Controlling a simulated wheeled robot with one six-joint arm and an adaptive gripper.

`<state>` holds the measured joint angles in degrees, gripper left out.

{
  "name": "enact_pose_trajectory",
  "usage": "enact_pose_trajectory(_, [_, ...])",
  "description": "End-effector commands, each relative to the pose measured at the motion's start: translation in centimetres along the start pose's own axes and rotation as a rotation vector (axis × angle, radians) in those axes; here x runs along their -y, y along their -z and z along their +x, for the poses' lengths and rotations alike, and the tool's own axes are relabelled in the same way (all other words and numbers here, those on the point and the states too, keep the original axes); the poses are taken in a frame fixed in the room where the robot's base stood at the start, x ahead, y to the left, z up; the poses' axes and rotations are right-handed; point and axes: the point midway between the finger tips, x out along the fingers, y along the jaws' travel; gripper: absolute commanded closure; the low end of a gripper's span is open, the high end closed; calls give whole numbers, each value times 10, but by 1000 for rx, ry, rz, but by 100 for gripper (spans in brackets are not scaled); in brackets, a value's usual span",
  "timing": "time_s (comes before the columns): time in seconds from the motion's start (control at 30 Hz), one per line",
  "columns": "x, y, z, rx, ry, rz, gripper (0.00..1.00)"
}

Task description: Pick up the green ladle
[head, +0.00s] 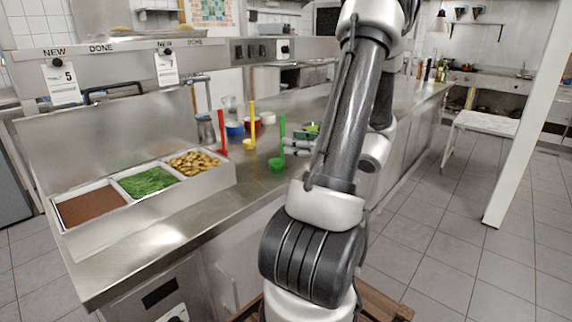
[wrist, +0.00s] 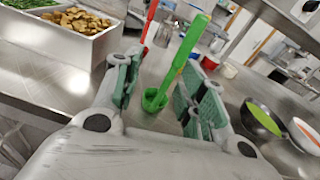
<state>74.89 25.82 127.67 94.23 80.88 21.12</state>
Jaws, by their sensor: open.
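The green ladle (head: 282,133) stands upright on the steel counter, with its cup (head: 277,163) at the bottom. In the wrist view the green ladle (wrist: 188,48) rises between the two fingers of my gripper (wrist: 162,92). The fingers are open, with one on each side of the ladle and gaps visible. The ladle's cup (wrist: 154,100) sits on the counter beyond the palm. I cannot tell how far the ladle is from the pads in depth. In the head view my arm hides most of my gripper.
A red ladle (head: 222,133) and a yellow ladle (head: 252,125) stand left of the green one. A steel food bin (head: 215,181) with several compartments is further left. In the wrist view a dark bowl with green inside (wrist: 262,120) lies to the right.

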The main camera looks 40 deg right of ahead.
Motion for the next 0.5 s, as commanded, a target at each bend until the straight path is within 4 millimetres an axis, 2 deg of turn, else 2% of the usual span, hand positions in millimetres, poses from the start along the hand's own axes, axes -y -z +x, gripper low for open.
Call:
enact_pose_trajectory(0.1, [19, -18, 6, 69, 68, 46, 59])
enact_pose_trajectory(0.2, [24, -27, 8, 107, 85, 87, 59])
enact_pose_trajectory(0.5, [26, -29, 41, 107, 77, 101, 59])
